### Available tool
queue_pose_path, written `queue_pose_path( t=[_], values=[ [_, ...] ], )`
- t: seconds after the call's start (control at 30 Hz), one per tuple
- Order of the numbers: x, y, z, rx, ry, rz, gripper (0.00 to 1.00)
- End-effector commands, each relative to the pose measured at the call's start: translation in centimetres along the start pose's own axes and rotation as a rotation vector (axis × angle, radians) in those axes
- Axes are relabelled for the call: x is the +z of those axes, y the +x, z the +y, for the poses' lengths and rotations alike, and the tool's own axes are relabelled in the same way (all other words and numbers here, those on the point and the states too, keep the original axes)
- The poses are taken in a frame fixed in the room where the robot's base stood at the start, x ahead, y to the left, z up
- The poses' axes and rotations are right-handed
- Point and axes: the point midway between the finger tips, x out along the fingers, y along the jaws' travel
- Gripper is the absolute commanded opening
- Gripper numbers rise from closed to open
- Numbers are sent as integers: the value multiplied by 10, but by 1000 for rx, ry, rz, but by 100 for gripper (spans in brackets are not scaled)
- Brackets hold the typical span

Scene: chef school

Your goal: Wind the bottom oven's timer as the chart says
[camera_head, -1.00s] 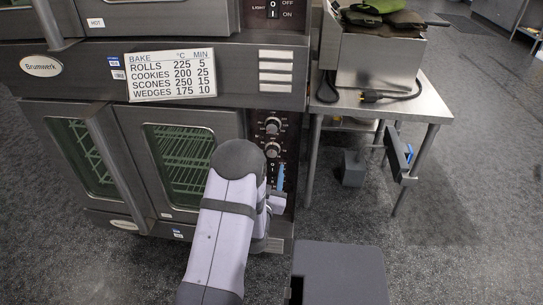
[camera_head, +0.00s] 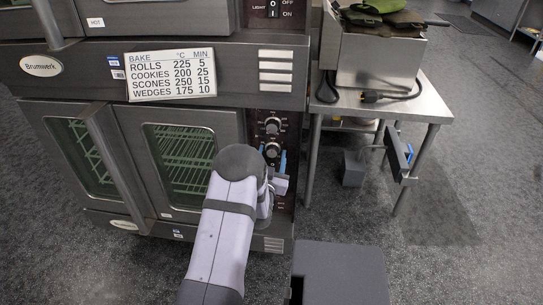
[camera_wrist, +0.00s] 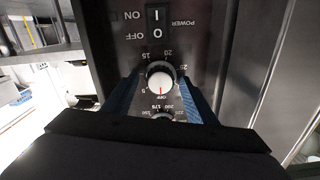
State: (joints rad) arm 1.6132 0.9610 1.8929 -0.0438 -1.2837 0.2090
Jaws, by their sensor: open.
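The bottom oven's timer knob (camera_head: 271,150) is the lower of two knobs on its control panel. In the wrist view the picture is inverted, and the timer knob (camera_wrist: 160,82) has a red mark pointing at OFF on a minute scale. My gripper (camera_head: 273,157) is open at the timer knob. In the wrist view its blue fingers (camera_wrist: 158,98) stand on either side of the knob; contact cannot be told. The temperature knob (camera_head: 272,126) is above, partly hidden in the wrist view. The chart (camera_head: 170,75) reads rolls 225/5, cookies 200/25, scones 250/15, wedges 175/10.
The power switch (camera_wrist: 158,20) is beside the timer knob on the same panel. Oven doors with a vertical handle (camera_head: 115,165) are left of my arm. A metal table (camera_head: 420,105) with a fryer-like box (camera_head: 378,62) stands to the right. Open floor lies right of it.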

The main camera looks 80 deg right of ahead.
Motion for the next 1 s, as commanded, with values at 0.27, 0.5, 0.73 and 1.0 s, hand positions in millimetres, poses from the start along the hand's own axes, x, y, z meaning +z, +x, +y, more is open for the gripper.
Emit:
queue_pose_path(
  t=[0.27, 0.5, 0.73, 1.0],
  values=[
    [0, 1, 0, 0, 0, -1, 52],
    [0, 1, 0, 0, 0, -1, 19],
    [0, 1, 0, 0, 23, 0, 19],
    [2, 1, 0, 1, 146, -1, 19]
  ],
)
